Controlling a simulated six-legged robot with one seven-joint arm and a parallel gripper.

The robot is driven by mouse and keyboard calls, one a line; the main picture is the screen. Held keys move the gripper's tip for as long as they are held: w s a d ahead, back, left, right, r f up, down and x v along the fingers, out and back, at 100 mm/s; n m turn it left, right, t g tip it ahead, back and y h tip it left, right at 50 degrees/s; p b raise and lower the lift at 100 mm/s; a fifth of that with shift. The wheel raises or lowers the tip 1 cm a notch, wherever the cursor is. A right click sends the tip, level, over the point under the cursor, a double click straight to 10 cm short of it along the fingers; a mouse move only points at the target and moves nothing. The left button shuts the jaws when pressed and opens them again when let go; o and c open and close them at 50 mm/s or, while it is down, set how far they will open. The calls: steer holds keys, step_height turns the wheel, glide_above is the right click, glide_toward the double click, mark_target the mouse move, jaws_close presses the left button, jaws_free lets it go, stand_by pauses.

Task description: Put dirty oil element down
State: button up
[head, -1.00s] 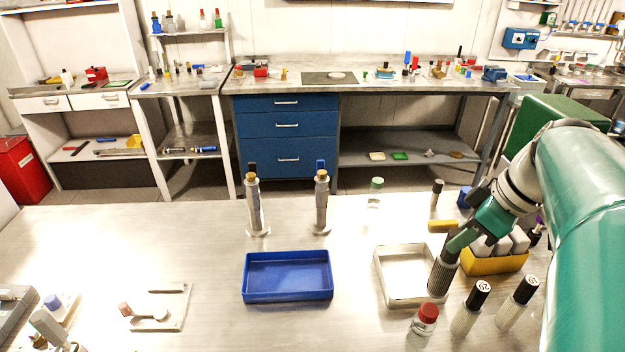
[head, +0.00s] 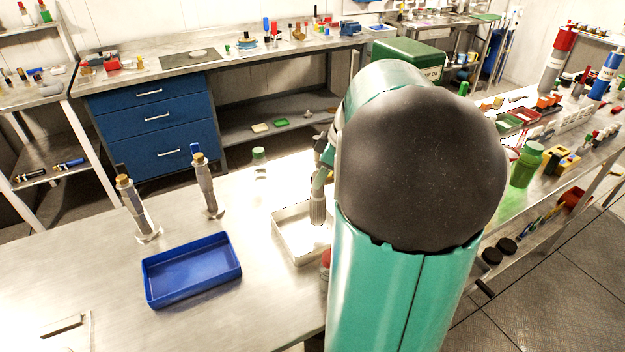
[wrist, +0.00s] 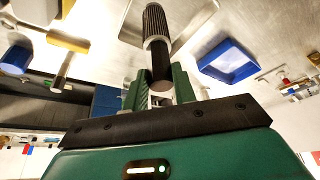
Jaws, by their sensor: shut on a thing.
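The dirty oil element (head: 318,209) is a dark grey ribbed cylinder. In the wrist view the element (wrist: 156,28) has a smooth black end part between the green fingers. My gripper (wrist: 160,88) is shut on that part. In the head view my gripper (head: 323,178) is partly hidden behind my arm, and the element hangs roughly upright. It overlaps the right part of the shallow metal-rimmed tray (head: 293,262). I cannot tell whether it touches the tray floor. The blue tray (head: 190,290) is empty, left of it.
Two grey stands with cork-coloured tops (head: 135,205) (head: 207,185) stand behind the blue tray. A green-capped clear jar (head: 260,163) stands behind the metal-rimmed tray. A red cap (head: 325,258) shows beside my arm. My arm hides the bench's right side. The bench at front left is mostly clear.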

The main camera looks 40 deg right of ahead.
steer(key=shift+w+d+f, duration=0.1)
steer(key=shift+w+f, duration=0.05)
steer(key=shift+f, duration=0.75)
steer(key=shift+w+f, duration=0.1)
steer(key=shift+f, duration=0.8)
steer(key=o, duration=0.9)
steer(key=shift+f, duration=0.1)
steer(key=v, duration=1.2)
steer(key=s+a+f+m, duration=0.1)
steer(key=s+a+m, duration=0.1)
steer(key=a, duration=0.9)
steer(key=s+a+f+m+t+h, duration=0.1)
steer(key=a+m, duration=0.1)
steer(key=a, duration=0.8)
steer(key=s+a+f+m+h, duration=0.1)
steer(key=s+a, duration=0.1)
steer(key=a, duration=0.9)
steer(key=shift+s+a+m+t, duration=0.3)
steer(key=shift+s+a+m, duration=0.05)
steer(key=shift+m, duration=0.05)
